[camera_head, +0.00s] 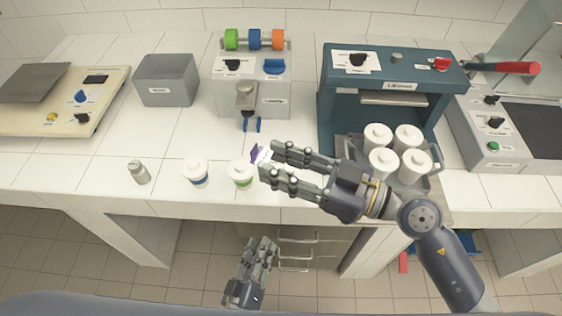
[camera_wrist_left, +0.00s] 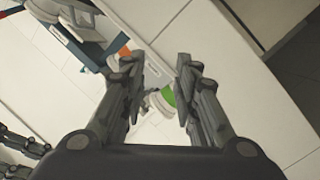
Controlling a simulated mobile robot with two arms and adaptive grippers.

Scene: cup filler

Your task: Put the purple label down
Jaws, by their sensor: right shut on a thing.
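The purple label (camera_head: 256,152) is a small purple piece with some white beside it, just left of my right gripper's fingertips in the head view. My right gripper (camera_head: 270,160) reaches in from the right over the counter and is shut on the label; its fingers hide part of it. A white cup with a green band (camera_head: 241,174) stands close by at lower left. My left gripper (camera_head: 262,243) is low in front of the counter, empty. In the left wrist view its fingers (camera_wrist_left: 160,90) are apart, with the green-banded cup (camera_wrist_left: 168,96) seen far beyond them.
A label roll holder (camera_head: 254,40) with green, blue and orange rolls is at the back. Several white cups fill a tray (camera_head: 437,182) right.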

